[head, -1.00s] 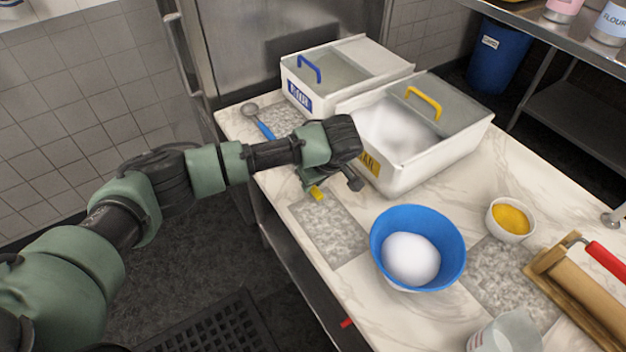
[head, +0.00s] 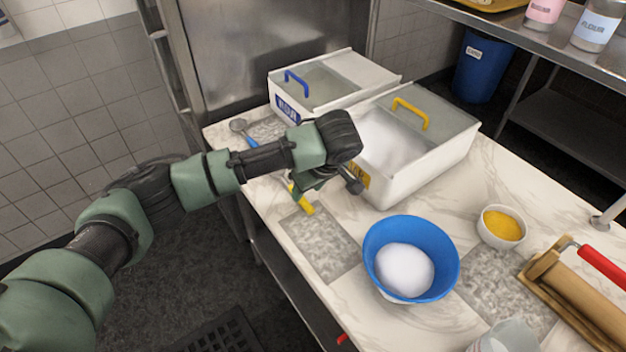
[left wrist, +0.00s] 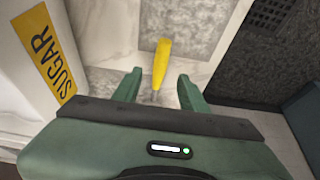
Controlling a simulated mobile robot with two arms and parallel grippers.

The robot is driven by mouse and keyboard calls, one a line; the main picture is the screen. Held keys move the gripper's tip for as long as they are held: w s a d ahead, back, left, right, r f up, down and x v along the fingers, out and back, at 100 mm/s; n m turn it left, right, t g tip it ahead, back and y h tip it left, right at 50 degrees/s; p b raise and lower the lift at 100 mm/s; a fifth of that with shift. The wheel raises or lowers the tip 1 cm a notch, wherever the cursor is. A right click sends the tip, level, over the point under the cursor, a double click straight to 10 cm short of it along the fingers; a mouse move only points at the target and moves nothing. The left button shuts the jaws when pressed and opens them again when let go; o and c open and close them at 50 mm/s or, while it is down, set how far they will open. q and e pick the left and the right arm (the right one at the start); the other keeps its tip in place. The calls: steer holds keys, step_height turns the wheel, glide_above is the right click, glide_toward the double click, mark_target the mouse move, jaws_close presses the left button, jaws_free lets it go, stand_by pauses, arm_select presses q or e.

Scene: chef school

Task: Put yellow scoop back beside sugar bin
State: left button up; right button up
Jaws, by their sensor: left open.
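The sugar bin (head: 425,160) is a white bin with a clear lid, a yellow handle and a yellow label. Its label reads SUGAR in the left wrist view (left wrist: 45,50). The yellow scoop (head: 305,207) lies on the counter beside the bin's front left corner. Its handle end reaches the grey patch. My left gripper (head: 303,184) is open just above the scoop. In the left wrist view, the yellow handle (left wrist: 161,62) shows beyond and between the two spread green fingers (left wrist: 158,88), apart from both. The scoop's head is hidden by the gripper. My right gripper is not in view.
A second white bin (head: 355,72) with a blue handle stands behind, with a blue-handled scoop (head: 240,127) beside it. A blue bowl (head: 411,250), a small yellow-filled bowl (head: 500,228) and a rolling pin (head: 580,295) occupy the counter's nearer part.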

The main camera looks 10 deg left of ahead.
arm_select(q)
steer(key=v, duration=0.7)
steer(key=shift+b, duration=0.45)
stand_by(0.7)
